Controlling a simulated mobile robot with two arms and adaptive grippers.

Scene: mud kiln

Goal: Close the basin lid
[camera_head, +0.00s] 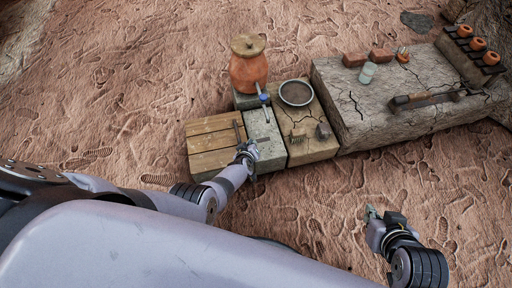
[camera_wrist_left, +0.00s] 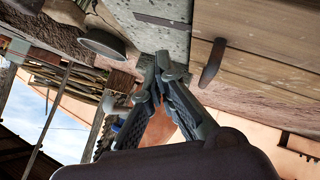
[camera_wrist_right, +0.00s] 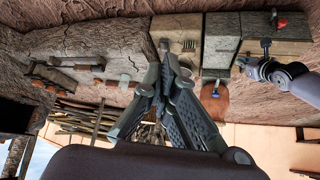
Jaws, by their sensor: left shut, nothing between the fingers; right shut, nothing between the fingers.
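A slatted wooden panel (camera_head: 210,142), which looks like the lid, lies flat left of a grey stone block (camera_head: 262,128), which looks like the basin. A dark bar handle (camera_head: 238,129) runs along the panel's right edge; the left wrist view shows the handle (camera_wrist_left: 212,63) close to my fingers. I cannot tell whether the basin is open. My left gripper (camera_head: 250,151) is shut and empty at the block's near end, just right of the handle and apart from it. My right gripper (camera_head: 371,212) is shut and empty above bare ground, right of the blocks.
An orange clay pot (camera_head: 248,72) with a blue tap (camera_head: 263,98) stands behind the block. A round dark bowl (camera_head: 296,93) and a brush (camera_head: 297,136) sit on the block to the right. A long stone bench (camera_head: 385,115) holds bricks and tools. The ground in front is clear.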

